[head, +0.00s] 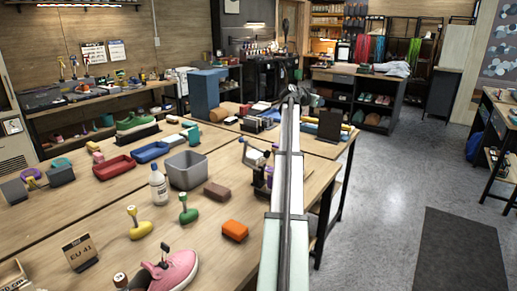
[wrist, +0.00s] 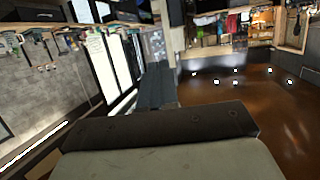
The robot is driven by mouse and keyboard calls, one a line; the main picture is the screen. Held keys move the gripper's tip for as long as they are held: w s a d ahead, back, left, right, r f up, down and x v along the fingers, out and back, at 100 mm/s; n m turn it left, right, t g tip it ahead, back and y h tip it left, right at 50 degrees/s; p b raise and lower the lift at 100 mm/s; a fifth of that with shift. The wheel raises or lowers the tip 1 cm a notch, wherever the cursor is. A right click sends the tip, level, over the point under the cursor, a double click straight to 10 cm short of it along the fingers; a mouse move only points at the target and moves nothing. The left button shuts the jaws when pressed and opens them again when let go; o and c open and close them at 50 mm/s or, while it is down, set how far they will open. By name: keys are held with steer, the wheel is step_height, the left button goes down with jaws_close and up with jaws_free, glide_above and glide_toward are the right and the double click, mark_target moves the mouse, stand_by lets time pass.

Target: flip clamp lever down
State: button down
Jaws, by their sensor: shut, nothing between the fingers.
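My gripper (wrist: 157,86) shows in the wrist view as a narrow dark grey shape beyond my wrist housing. It is shut and empty. In the head view my arm rises along the right edge of the front table, and its far end is too small to make out. A pink sneaker (head: 178,272) lies at the front edge of the table, cut off at the bottom. A small dark piece (head: 166,246) stands up at it; I cannot tell whether this is the clamp lever. No clamp lever shows clearly. The wrist view faces the room, away from the sneaker.
The front table (head: 215,265) holds a white bottle (head: 158,187), grey bin (head: 187,170), orange block (head: 234,230), brown block (head: 216,192), yellow (head: 139,224) and green (head: 188,209) upright tools, and an EU 41 sign (head: 79,252). A dark mat (head: 455,250) lies on open floor at right.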

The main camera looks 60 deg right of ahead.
steer(key=w+a+f+n+y, duration=0.2)
steer(key=w+a, duration=0.4)
steer(key=a, duration=0.4)
steer(key=w+a+f+n+y, duration=0.2)
steer(key=w+a, duration=0.5)
steer(key=a, duration=0.4)
steer(key=w+a+f+n+t+y, duration=0.1)
steer(key=w+a+f+n+y, duration=0.2)
steer(key=w+a, duration=0.4)
steer(key=a+y, duration=0.1)
steer(key=a, duration=0.2)
steer(key=shift+a, duration=0.4)
steer(key=shift+d, duration=0.1)
steer(key=s+r+x, duration=0.1)
steer(key=s+x, duration=0.1)
steer(key=x, duration=1)
steer(key=shift+s+d+f, duration=0.3)
steer(key=shift+d+f, duration=0.05)
steer(key=shift+d, duration=0.15)
steer(key=shift+s, duration=0.1)
